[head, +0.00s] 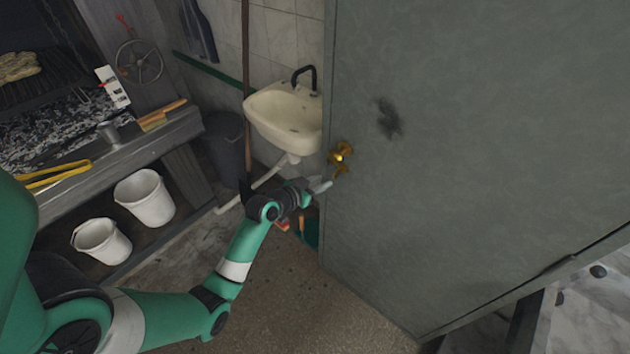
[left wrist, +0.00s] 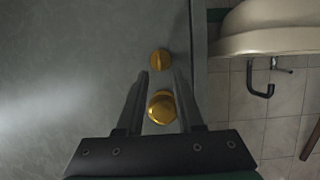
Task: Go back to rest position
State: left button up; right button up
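My left arm reaches in from the left in the head view. Its gripper (head: 322,185) is beside the brass handle (head: 341,157) of a large grey-green door (head: 470,150). In the left wrist view the two fingers (left wrist: 163,74) stand apart with a gap between them. A round brass knob (left wrist: 161,107) shows in that gap, and a smaller brass piece (left wrist: 160,59) sits on the door past the fingertips. I cannot tell whether the fingers touch the knob. My right gripper is in neither view.
A cream sink (head: 285,120) with a black tap is left of the door; it also shows in the left wrist view (left wrist: 265,30). A grill counter (head: 110,160) with yellow tongs (head: 60,174) is at left. White buckets (head: 146,197) stand below it. Floor is open beneath my arm.

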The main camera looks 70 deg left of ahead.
pick_arm(q)
jog(key=v, duration=0.3)
jog(key=shift+d, duration=0.1)
dwell(0.4)
